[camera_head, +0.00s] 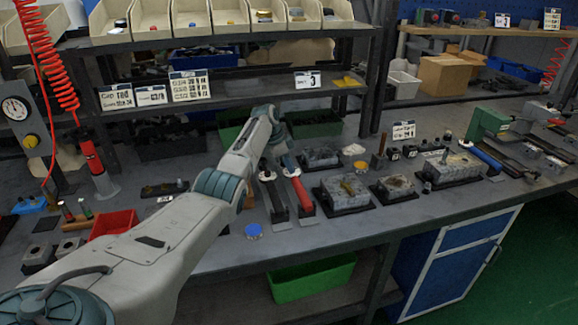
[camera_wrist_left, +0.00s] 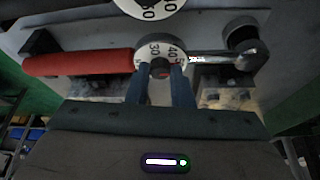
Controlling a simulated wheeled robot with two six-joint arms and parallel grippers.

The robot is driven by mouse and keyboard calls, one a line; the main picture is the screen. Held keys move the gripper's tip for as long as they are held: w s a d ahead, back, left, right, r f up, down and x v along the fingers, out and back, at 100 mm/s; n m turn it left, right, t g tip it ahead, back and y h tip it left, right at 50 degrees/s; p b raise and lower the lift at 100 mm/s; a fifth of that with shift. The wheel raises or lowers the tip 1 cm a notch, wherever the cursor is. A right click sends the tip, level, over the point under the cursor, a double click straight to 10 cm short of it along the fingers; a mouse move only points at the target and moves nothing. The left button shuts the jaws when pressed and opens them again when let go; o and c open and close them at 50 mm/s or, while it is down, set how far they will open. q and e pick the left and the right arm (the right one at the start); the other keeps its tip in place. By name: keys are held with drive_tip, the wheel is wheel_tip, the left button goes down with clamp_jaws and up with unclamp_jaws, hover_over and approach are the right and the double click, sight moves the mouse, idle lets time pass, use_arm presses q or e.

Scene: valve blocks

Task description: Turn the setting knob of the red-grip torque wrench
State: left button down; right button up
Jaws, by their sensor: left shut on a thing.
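The red-grip torque wrench lies on the bench in the head view, its red grip (camera_head: 302,194) toward the front edge. In the left wrist view the red grip (camera_wrist_left: 80,66) points left and the metal head (camera_wrist_left: 240,58) is at right. Its round white setting knob (camera_wrist_left: 148,46) carries a numbered dial; 30 and 40 can be read. My left gripper (camera_wrist_left: 161,72) has its two blue fingers at the knob's dark centre and is shut on it. My right gripper is not in view.
A black-grip wrench (camera_head: 278,198) lies just left of the red one. Grey valve blocks (camera_head: 344,190) stand to the right. A second white dial (camera_wrist_left: 150,6) shows at the top of the wrist view.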

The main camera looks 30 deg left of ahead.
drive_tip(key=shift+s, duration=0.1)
use_arm(q)
drive_tip(key=c, duration=1.3)
unclamp_jaws()
drive_tip(key=v, duration=0.5)
drive_tip(key=shift+w+b, duration=0.1)
drive_tip(key=shift+b, duration=0.3)
drive_tip(key=v, duration=0.5)
drive_tip(key=shift+r+b, duration=0.35)
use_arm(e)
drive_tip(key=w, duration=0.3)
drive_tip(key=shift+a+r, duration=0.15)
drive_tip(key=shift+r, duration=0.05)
use_arm(q)
drive_tip(key=shift+r, duration=0.1)
